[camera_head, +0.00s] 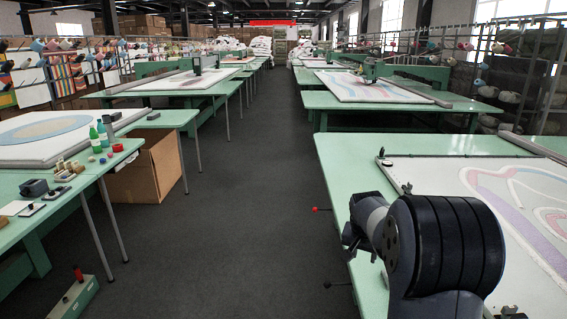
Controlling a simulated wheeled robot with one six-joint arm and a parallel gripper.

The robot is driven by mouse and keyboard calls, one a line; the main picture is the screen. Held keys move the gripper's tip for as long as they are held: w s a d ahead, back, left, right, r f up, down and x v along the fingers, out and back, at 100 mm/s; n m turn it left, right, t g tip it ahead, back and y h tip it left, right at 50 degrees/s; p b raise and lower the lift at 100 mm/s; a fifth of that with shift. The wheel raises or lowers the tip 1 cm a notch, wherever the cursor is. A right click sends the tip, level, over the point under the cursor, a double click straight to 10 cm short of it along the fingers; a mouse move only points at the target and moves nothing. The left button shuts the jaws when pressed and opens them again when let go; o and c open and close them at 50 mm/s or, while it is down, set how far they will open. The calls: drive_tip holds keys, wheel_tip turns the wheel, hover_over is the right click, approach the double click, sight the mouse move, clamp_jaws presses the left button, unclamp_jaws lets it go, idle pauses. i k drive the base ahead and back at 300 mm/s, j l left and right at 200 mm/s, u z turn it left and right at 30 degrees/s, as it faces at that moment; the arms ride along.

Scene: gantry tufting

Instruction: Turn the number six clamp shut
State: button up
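On the near right green table (345,165), a pale frame holds a tufted panel (525,205) with pink and lilac curves. Small dark clamp-like fittings sit along its left edge, one at the far corner (381,154) and one nearer (407,188). A lever with a red knob (314,209) and a lever with a black knob (327,285) stick out from the table's left side. No clamp numbers are readable. My arm covers the table's near part. The dark end of my arm, apparently my gripper (352,240), is above the table edge; its fingers are not distinct.
A wide dark aisle (245,210) is clear between the table rows. At left, a green table (70,190) bears bottles, spools and small tools, with a cardboard box (145,170) beneath.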

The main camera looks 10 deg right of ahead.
sight(409, 185)
drive_tip(key=i, duration=1.65)
drive_tip(key=i+z, duration=0.1)
drive_tip(key=i, duration=0.7)
drive_tip(key=i+j+z, duration=0.1)
drive_tip(key=i, duration=0.7)
drive_tip(key=i+j+z, duration=0.1)
drive_tip(key=z, duration=1.85)
